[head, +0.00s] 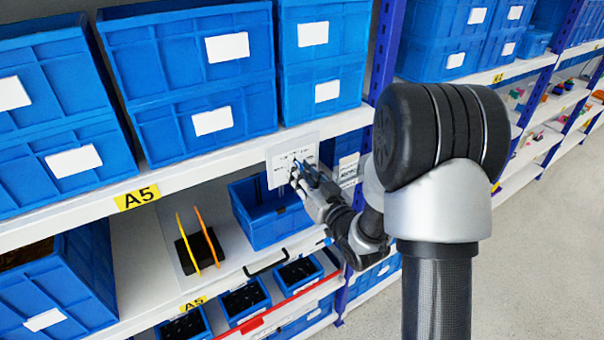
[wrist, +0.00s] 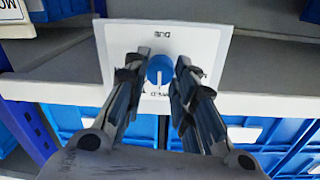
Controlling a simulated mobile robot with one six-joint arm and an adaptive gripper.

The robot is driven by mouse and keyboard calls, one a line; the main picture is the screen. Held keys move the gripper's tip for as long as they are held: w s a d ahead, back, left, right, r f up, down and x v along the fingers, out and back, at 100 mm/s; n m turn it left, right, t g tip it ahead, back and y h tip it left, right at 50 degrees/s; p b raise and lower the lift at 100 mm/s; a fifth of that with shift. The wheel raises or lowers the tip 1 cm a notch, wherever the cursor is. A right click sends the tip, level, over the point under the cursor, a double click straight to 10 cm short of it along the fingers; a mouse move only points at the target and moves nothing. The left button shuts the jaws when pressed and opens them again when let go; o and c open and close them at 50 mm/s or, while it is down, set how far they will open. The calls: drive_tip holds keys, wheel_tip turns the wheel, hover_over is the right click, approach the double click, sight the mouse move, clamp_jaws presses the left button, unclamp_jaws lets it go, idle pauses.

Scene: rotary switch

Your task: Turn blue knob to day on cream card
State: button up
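A blue round knob (wrist: 160,69) sits on a pale card (wrist: 203,46) fixed to the shelf front. In the wrist view a light pointer line on the knob points down in the picture. Small dark print shows on the card above and below the knob; the wrist view is tilted and I cannot read the print surely. My gripper (wrist: 160,82) has a finger on each side of the knob, with visible gaps, so it looks open. In the head view the card (head: 280,160) hangs on the shelf edge, and my gripper (head: 300,168) reaches it from the right, hiding most of the knob.
Blue bins (head: 190,75) stand above, and an open blue bin (head: 265,228) stands below. A black holder with orange and yellow strips (head: 200,250) is lower left. The aisle floor at right is clear.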

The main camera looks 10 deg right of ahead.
clamp_jaws()
drive_tip(key=shift+f+n+b, duration=0.1)
drive_tip(key=shift+n+b, duration=0.2)
drive_tip(key=shift+b, duration=0.55)
drive_tip(key=n+y+b, duration=0.1)
drive_tip(key=n+b, duration=1.4)
drive_tip(key=b, duration=1)
drive_tip(key=shift+n, duration=0.4)
drive_tip(key=o, duration=0.6)
unclamp_jaws()
